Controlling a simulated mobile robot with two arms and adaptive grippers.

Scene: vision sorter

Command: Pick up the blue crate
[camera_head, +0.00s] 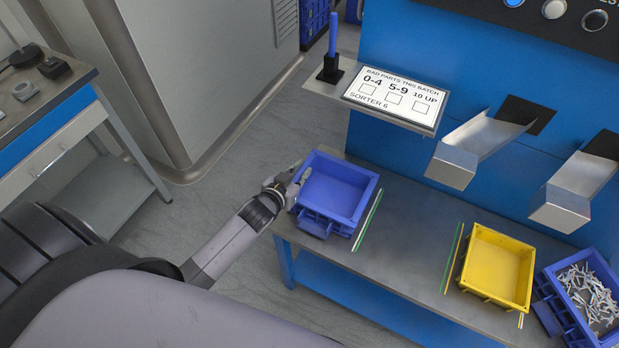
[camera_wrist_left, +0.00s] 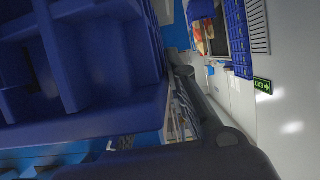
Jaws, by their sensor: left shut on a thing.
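The blue crate (camera_head: 341,190) is at the left end of the grey bench in the head view and looks empty. My left gripper (camera_head: 297,184) is shut on the crate's left wall. In the left wrist view the blue crate (camera_wrist_left: 110,60) fills the left side, very close to the camera. The dark gripper part (camera_wrist_left: 190,160) runs along the bottom of that view. I cannot tell whether the crate's underside touches the bench. My right gripper is not in view.
A yellow crate (camera_head: 497,262) stands on the bench to the right. Another blue crate (camera_head: 559,312) full of metal parts is at the right edge. Two metal chutes (camera_head: 455,167) (camera_head: 556,210) and a sign shelf (camera_head: 397,98) stick out above the bench.

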